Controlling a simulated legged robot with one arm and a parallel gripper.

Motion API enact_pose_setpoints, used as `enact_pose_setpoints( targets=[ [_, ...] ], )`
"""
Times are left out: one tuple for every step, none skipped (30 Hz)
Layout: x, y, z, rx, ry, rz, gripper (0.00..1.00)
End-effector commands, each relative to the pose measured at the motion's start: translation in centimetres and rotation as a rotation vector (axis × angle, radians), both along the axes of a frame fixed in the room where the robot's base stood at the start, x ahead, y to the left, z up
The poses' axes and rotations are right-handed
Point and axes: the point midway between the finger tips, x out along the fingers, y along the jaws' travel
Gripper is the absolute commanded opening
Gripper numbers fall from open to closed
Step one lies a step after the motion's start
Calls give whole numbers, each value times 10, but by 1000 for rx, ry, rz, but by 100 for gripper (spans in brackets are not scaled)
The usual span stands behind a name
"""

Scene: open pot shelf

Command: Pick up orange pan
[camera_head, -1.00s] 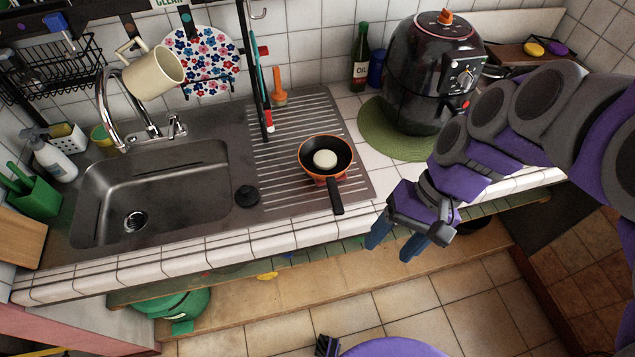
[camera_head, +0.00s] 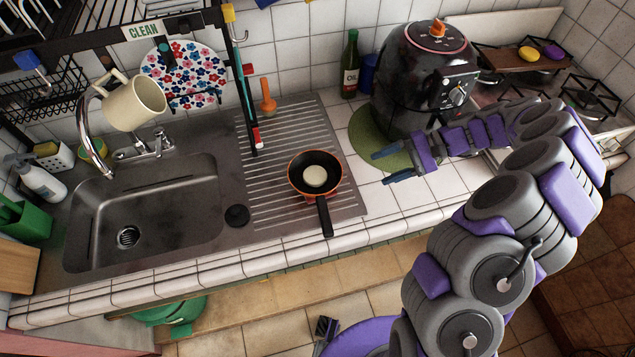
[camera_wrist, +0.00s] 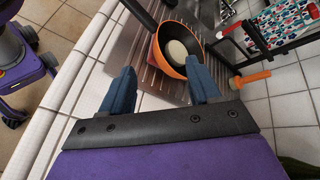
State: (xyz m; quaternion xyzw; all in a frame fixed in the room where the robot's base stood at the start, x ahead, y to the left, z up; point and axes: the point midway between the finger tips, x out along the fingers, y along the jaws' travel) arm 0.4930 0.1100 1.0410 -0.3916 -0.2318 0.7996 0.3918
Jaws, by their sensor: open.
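The orange pan (camera_head: 299,192), with a dark inside and a black handle toward the counter's front edge, sits on the ribbed drainboard right of the sink. A round pale item (camera_head: 315,176) lies in it. My gripper (camera_head: 387,165) is open and empty, to the right of the pan, with its blue fingers pointing left toward it. In the wrist view the pan (camera_wrist: 174,69) is beyond the fingertips of my gripper (camera_wrist: 160,80), apart from them as far as I can tell. Its handle points to the upper left there.
The sink (camera_head: 145,220) lies left of the drainboard (camera_head: 265,205), with a black plug (camera_head: 237,215) between. A black air fryer (camera_head: 425,85) stands on a green mat (camera_head: 370,137) behind my gripper. An orange-handled tool (camera_head: 267,97) stands behind the pan. White tiles right of the pan are clear.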

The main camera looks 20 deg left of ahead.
Motion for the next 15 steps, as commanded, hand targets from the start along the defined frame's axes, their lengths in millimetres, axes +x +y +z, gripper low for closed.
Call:
enact_pose_setpoints(
  targets=[
    [3, -2, -4, 2, 7, -10, 62],
    [3, -3, -5, 3, 9, -14, 62],
    [4, -3, -8, 3, 13, -18, 62],
    [4, -2, -9, 4, 14, -19, 62],
    [3, 0, -11, 4, 15, -20, 62],
    [1, 3, -13, 5, 15, -19, 62],
    [0, 7, -15, 6, 16, -18, 62],
    [-3, 11, -17, 6, 16, -17, 62],
    [-6, 17, -20, 6, 16, -17, 62],
    [-8, 22, -23, 6, 15, -18, 62],
    [-10, 27, -26, 5, 15, -17, 62],
    [-14, 34, -30, 6, 18, -15, 62],
    [-16, 39, -32, 7, 19, -15, 62],
    [-18, 44, -35, 6, 17, -16, 62],
    [-20, 50, -39, 4, 16, -17, 62]
  ],
)
